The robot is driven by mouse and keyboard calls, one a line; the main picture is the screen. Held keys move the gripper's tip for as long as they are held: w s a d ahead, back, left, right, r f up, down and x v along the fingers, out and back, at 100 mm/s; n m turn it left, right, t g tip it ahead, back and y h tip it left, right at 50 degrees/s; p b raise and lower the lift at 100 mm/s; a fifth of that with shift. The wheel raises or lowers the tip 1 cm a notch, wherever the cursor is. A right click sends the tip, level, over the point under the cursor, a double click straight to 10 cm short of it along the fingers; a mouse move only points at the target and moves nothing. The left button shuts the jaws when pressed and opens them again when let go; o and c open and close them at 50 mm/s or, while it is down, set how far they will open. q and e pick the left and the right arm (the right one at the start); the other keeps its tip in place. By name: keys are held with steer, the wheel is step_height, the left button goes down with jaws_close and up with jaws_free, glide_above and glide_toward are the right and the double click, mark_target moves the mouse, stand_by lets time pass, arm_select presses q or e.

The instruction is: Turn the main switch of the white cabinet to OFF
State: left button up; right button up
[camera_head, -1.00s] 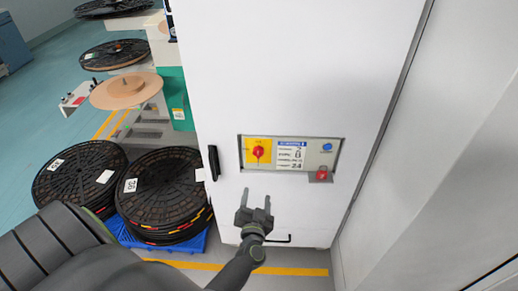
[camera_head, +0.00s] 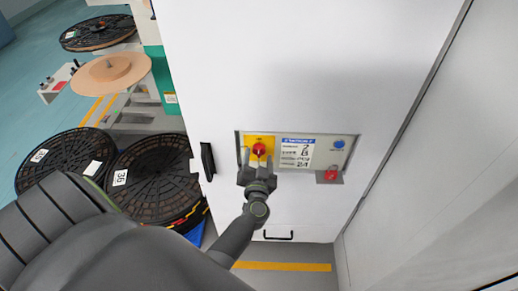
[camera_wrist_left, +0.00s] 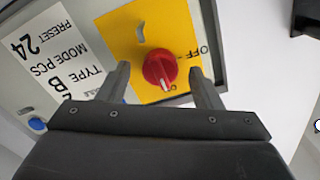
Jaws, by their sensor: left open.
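The white cabinet (camera_head: 290,70) stands upright in front of me with a grey control panel set in its front. Its main switch is a red knob (camera_head: 259,149) on a yellow plate (camera_head: 248,141). In the left wrist view, upside down, the red knob (camera_wrist_left: 158,68) has a white mark pointing down, toward a small partly hidden label. The word OFF is printed to the knob's right on the yellow plate (camera_wrist_left: 125,35). My left gripper (camera_head: 258,158) is open, its fingertips on either side of the knob; I cannot tell whether they touch it. My right gripper is out of view.
Beside the switch are a display label (camera_head: 296,152), a blue button (camera_head: 339,144) and a red part (camera_head: 331,174). A black door handle (camera_head: 207,161) sticks out left of the panel. Stacked black reels (camera_head: 155,180) stand on the floor at left.

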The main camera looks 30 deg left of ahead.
arm_select(q)
steer(key=shift+w+a, duration=0.15)
steer(key=shift+w, duration=0.2)
steer(key=shift+w+a, duration=0.1)
steer(key=shift+w, duration=0.05)
steer(key=shift+r, duration=0.1)
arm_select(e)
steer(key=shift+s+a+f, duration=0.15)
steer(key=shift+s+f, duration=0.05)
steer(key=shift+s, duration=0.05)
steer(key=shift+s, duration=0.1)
arm_select(q)
steer(key=shift+c, duration=0.9)
steer(key=c, duration=0.8)
